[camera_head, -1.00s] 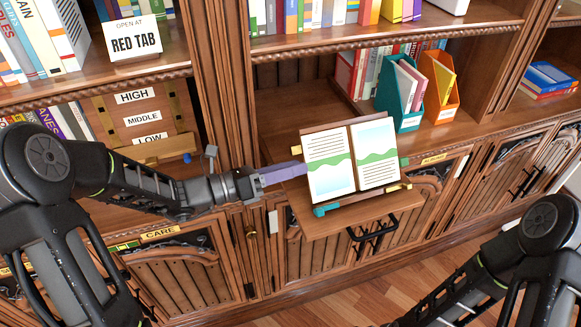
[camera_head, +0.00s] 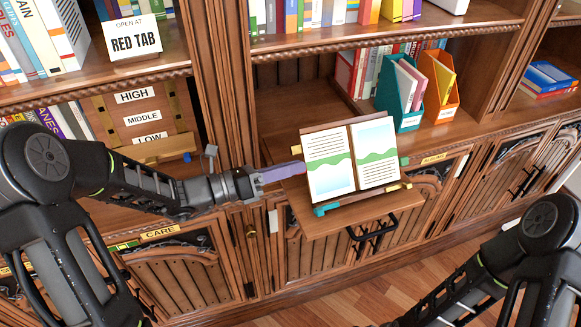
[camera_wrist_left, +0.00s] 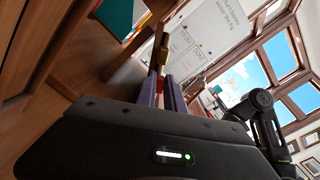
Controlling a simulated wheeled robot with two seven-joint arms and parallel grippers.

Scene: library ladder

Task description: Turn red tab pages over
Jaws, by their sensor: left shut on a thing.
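An open book (camera_head: 352,160) with printed text and green wave pictures rests tilted on a small stand (camera_head: 362,200) on a pulled-out wooden shelf. A yellow tab (camera_head: 297,149) shows at its left edge and a green tab (camera_head: 404,161) at its right edge. My left gripper (camera_head: 302,168), with purple fingers, is at the book's left edge below the yellow tab. In the left wrist view its fingers (camera_wrist_left: 167,78) are close together, with a small red patch at their tips, which looks like the red tab. The fingers mostly hide it. My right gripper is out of view.
A sign reading RED TAB (camera_head: 136,38) stands on the upper left shelf. Teal (camera_head: 399,95) and orange (camera_head: 440,85) file holders stand behind the book. The shelf has a black handle (camera_head: 373,231) in front.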

